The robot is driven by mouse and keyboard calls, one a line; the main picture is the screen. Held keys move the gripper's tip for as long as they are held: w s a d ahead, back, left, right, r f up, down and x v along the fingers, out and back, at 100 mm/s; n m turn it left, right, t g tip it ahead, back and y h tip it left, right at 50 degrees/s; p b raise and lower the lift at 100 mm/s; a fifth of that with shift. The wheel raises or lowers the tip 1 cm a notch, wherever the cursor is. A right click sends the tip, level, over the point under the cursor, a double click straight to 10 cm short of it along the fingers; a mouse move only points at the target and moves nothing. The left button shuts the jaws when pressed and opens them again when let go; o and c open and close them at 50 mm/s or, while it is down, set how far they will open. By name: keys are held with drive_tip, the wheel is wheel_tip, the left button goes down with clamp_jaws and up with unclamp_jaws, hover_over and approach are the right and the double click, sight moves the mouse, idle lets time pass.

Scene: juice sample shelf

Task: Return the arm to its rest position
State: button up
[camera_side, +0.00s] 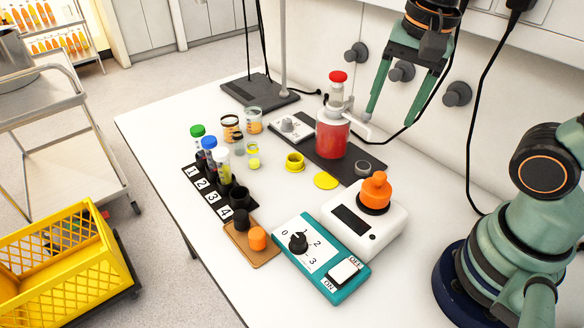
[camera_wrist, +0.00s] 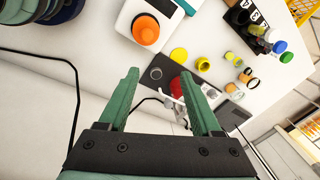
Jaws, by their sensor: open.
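My gripper (camera_side: 405,85) hangs high over the back right edge of the bench in the side view, its two green fingers spread with nothing between them. In the wrist view my gripper (camera_wrist: 165,98) is open and empty too, seen from behind its black mount. The red bottle (camera_side: 332,135) with a red-topped pump stands upright to the left of the gripper and lower, apart from it. In the wrist view the red bottle (camera_wrist: 180,84) is partly hidden by the right finger.
A white device (camera_side: 383,232) with an orange-capped vessel (camera_side: 375,190) stands front right. A teal dial box (camera_side: 322,262) is in front. A numbered rack (camera_side: 218,190) holds tubes at left. Wall knobs (camera_side: 457,93) and black cables are near the gripper. A yellow crate (camera_side: 60,255) stands on the floor.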

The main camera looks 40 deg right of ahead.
drive_tip(key=w+d+n+t, duration=0.1)
drive_tip(key=n, duration=0.3)
drive_tip(key=w+n+t, duration=0.1)
drive_tip(key=n, duration=0.3)
drive_tip(key=w+d+n+t, duration=0.1)
drive_tip(key=n, duration=0.3)
drive_tip(key=shift+d+t, duration=0.35)
drive_tip(key=shift+t, duration=0.05)
idle(0.6)
